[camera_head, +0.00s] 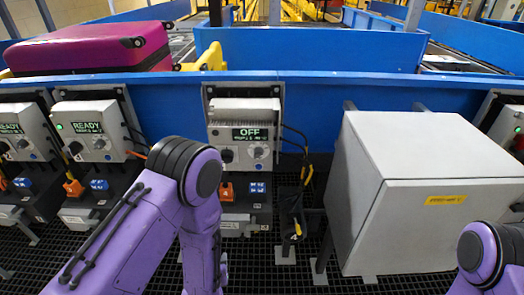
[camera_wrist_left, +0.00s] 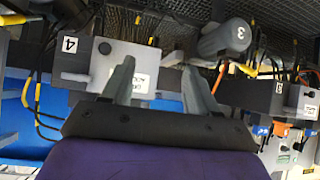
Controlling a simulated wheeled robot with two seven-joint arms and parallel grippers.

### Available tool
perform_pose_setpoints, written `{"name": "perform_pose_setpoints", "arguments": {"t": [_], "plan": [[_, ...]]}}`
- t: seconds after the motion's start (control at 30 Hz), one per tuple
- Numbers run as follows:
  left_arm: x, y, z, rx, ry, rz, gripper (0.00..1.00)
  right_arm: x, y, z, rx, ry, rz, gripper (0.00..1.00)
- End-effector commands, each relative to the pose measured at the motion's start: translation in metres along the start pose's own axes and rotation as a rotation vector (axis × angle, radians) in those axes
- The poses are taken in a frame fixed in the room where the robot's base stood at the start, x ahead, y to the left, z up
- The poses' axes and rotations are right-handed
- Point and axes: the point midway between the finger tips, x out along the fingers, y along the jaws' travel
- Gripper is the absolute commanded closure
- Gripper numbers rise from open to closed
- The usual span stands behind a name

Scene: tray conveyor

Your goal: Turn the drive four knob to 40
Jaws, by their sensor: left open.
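A drive unit (camera_head: 244,112) at the middle of the head view shows OFF on its display (camera_head: 250,134). Its face carries a black knob (camera_head: 227,155) and a grey round dial (camera_head: 260,153); their settings are too small to read. No number is readable on this unit. In the left wrist view, a grey box (camera_wrist_left: 118,60) bears a plate marked 4 (camera_wrist_left: 70,44). My left gripper (camera_wrist_left: 160,85) is open and empty, its fingers in front of that box's lower edge. In the head view my left gripper is hidden; my right gripper is out of view.
Two drives showing READY (camera_head: 88,128) stand at left. A grey cabinet (camera_head: 425,190) fills the right side. Black cables hang between it and the OFF drive. A grey cylinder marked 3 (camera_wrist_left: 225,38) shows in the wrist view. A magenta suitcase (camera_head: 95,48) lies behind.

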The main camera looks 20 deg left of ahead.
Motion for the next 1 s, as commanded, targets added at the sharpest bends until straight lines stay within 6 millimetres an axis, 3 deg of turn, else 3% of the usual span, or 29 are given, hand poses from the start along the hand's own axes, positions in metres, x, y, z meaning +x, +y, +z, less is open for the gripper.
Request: {"name": "perform_pose_setpoints", "arguments": {"t": [0.03,0.1,0.2,0.3,0.47,0.7,1.0], "plan": [[0.003,0.035,-0.056,0.017,0.145,0.044,0.41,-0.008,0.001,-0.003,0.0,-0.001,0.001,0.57],[-0.002,0.077,-0.122,0.035,0.331,0.079,0.41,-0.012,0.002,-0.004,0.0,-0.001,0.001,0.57],[-0.02,0.121,-0.191,0.045,0.529,0.101,0.41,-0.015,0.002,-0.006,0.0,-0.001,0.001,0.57],[-0.035,0.145,-0.227,0.047,0.637,0.107,0.41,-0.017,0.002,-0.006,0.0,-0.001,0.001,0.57],[-0.027,0.154,-0.247,0.045,0.668,0.106,0.41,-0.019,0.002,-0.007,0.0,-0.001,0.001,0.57],[0.016,0.16,-0.28,0.044,0.664,0.108,0.41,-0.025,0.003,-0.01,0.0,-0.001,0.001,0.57],[0.043,0.164,-0.299,0.049,0.662,0.109,0.41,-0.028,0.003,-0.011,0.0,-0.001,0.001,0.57]]}}
